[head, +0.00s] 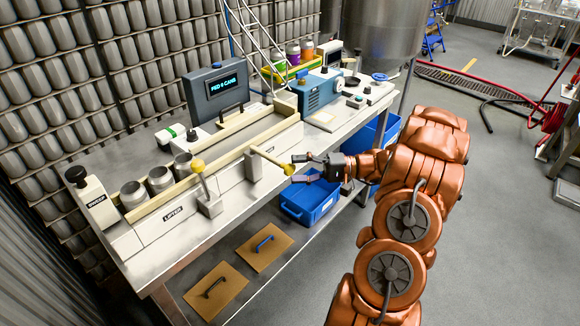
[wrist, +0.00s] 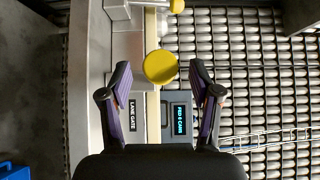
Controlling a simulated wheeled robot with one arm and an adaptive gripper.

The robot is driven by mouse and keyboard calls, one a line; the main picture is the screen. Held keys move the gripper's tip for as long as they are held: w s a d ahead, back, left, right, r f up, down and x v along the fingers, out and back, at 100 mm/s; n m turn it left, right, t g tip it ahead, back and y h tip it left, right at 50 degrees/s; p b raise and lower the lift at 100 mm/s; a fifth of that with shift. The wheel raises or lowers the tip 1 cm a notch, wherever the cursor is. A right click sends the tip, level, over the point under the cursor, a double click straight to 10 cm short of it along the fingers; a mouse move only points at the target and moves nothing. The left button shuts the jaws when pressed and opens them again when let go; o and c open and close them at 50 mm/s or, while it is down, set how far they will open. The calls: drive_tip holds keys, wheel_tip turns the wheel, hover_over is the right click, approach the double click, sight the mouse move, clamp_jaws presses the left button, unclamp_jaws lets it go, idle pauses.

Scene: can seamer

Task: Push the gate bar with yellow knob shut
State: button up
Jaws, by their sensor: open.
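The gate bar (head: 268,157) is a pale bar that sticks out from a grey post on the front of the bench. Its yellow knob (head: 288,169) is at the outer end. My gripper (head: 297,168) is open, with its fingertips right at the knob. In the wrist view the yellow knob (wrist: 161,67) shows as a disc between the two spread fingers, with a gap to each side. I cannot tell whether anything touches it. A LANE GATE label (wrist: 132,115) shows beside the left finger.
A second yellow-knobbed lever (head: 199,168) stands by the LIFTER label, left of the gate. Cans (head: 160,180) stand in the lane further left. A display (head: 222,87) stands behind the lane. A blue bin (head: 308,198) is below the gripper.

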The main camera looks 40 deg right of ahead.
sight(270, 158)
drive_tip(key=shift+x, duration=1.3)
clamp_jaws()
